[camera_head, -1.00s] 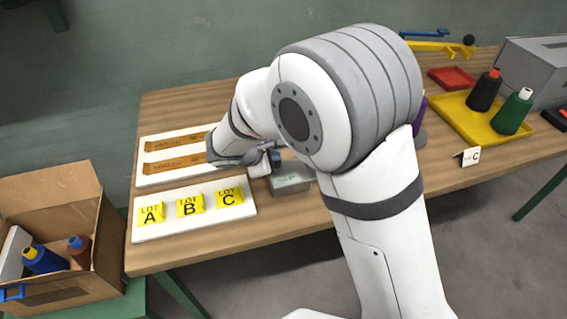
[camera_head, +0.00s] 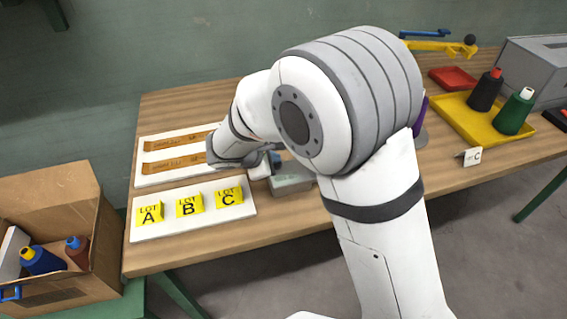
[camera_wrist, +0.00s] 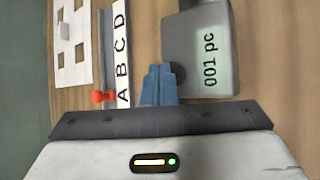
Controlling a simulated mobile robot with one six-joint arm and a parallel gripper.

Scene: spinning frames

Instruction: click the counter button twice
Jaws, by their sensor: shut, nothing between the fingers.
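The counter (camera_wrist: 212,45) is a grey box in the wrist view, with a greenish display reading "001 pc". A dark round button (camera_wrist: 179,74) shows at its left edge, partly hidden by the fingers. My gripper (camera_wrist: 158,70) has blue fingers closed together, with nothing between them. Their tips are right beside the button; I cannot tell whether they touch it. In the head view the counter (camera_head: 293,184) sits on the table, partly behind my arm. My gripper (camera_head: 272,163) is low at its left end.
A slider with a red knob (camera_wrist: 103,96) and an A B C D strip (camera_wrist: 122,50) lies left of the counter in the wrist view. A white board with yellow lot blocks (camera_head: 190,206) is at the table's front left. Bottles on a yellow tray (camera_head: 455,112) stand right.

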